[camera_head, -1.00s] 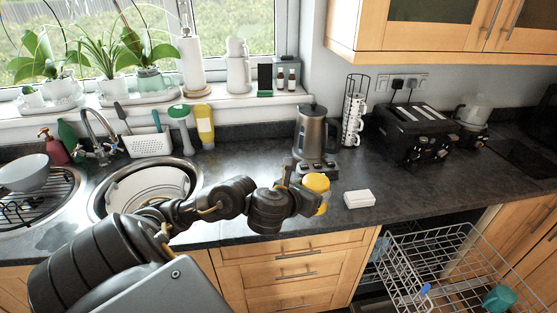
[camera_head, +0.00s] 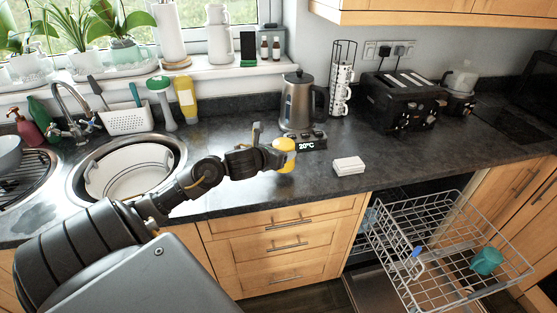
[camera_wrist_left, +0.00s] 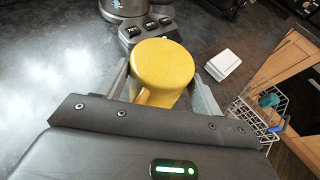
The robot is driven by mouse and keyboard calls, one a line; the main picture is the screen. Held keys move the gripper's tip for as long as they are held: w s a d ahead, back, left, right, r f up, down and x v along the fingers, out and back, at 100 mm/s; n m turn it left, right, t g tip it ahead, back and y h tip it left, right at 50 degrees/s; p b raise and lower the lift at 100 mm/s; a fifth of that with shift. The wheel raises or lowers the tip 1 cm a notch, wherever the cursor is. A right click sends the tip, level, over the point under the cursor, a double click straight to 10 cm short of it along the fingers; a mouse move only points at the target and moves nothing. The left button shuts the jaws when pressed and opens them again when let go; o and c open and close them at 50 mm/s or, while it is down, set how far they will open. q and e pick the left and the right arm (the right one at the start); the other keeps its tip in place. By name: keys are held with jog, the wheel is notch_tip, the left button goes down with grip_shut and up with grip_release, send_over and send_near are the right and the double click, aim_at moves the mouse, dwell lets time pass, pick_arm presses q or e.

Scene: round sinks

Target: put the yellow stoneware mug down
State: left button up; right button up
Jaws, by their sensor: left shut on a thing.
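The yellow stoneware mug (camera_head: 285,146) is at the end of my left arm, over the dark counter just in front of the kettle's base. My left gripper (camera_head: 272,148) is shut on it. In the left wrist view the mug (camera_wrist_left: 162,66) sits between the two fingers of the gripper (camera_wrist_left: 163,80), with a smooth round yellow face toward the camera and its handle partly showing on the near side. I cannot tell whether the mug touches the counter. My right gripper is not in view.
The kettle (camera_head: 298,103) stands close behind the mug. A white box (camera_head: 348,166) lies to the right, with bare counter between. A round sink (camera_head: 82,180) is at left, a toaster (camera_head: 402,101) at back right. An open dishwasher rack (camera_head: 440,250) is below right.

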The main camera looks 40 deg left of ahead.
pick_arm(q)
jog(key=shift+a+f, duration=0.25)
jog(key=shift+f, duration=0.05)
notch_tip(320, 180, down, 3)
jog(key=shift+w+r+p, duration=0.1)
jog(key=shift+p, duration=0.25)
jog(key=shift+f, duration=0.2)
jog(key=o, duration=1.2)
